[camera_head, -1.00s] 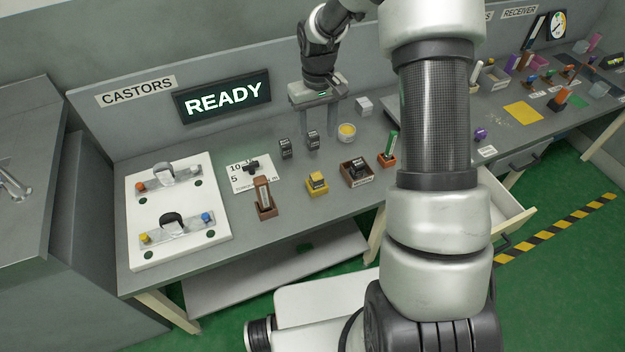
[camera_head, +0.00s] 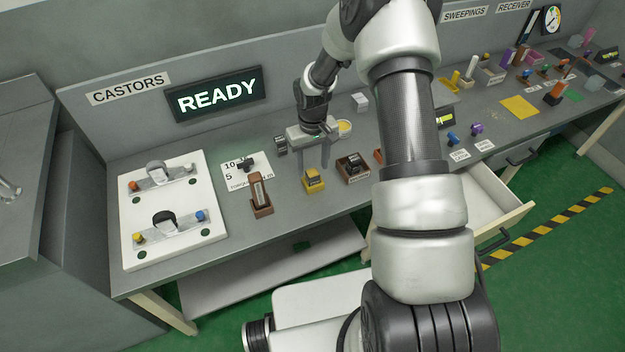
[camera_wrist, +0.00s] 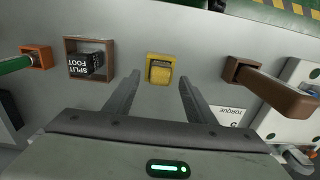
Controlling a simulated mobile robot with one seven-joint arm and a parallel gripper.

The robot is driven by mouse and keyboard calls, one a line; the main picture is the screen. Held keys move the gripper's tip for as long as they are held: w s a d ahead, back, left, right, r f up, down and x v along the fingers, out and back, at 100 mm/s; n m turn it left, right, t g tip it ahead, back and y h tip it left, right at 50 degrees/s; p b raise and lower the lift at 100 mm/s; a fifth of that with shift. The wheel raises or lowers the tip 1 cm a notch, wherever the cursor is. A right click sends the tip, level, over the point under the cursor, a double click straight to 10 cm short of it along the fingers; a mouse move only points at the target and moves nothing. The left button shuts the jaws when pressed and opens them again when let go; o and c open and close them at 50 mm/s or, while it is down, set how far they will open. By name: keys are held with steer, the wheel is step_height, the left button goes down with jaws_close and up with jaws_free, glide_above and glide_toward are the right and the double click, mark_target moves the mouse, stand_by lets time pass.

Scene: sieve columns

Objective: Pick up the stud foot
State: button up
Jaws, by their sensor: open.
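No label reading stud foot is legible, so I cannot tell for certain which piece it is. A small yellow holder (camera_head: 314,187) with a yellow-topped piece in it stands near the bench's front edge; the holder also shows in the wrist view (camera_wrist: 160,58). My gripper (camera_head: 314,166) is open and empty, pointing down just behind this holder. In the wrist view my fingers (camera_wrist: 160,84) lie on either side of the line to it, apart from it. A dark block marked SPLIT FOOT (camera_wrist: 87,64) sits in a brown tray (camera_head: 353,179) beside the yellow holder.
A brown stand (camera_head: 261,207) is left of the yellow holder. A white paper (camera_head: 235,172) with a small black part and a white board (camera_head: 130,240) with two castor fixtures lie further left. An open drawer (camera_head: 500,208) sticks out at right.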

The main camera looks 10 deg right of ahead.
mark_target(312, 174)
step_height(312, 174, down, 3)
steer(key=shift+r, duration=0.15)
steer(key=shift+c, duration=0.4)
steer(key=c, duration=1.1)
steer(key=shift+r, duration=0.15)
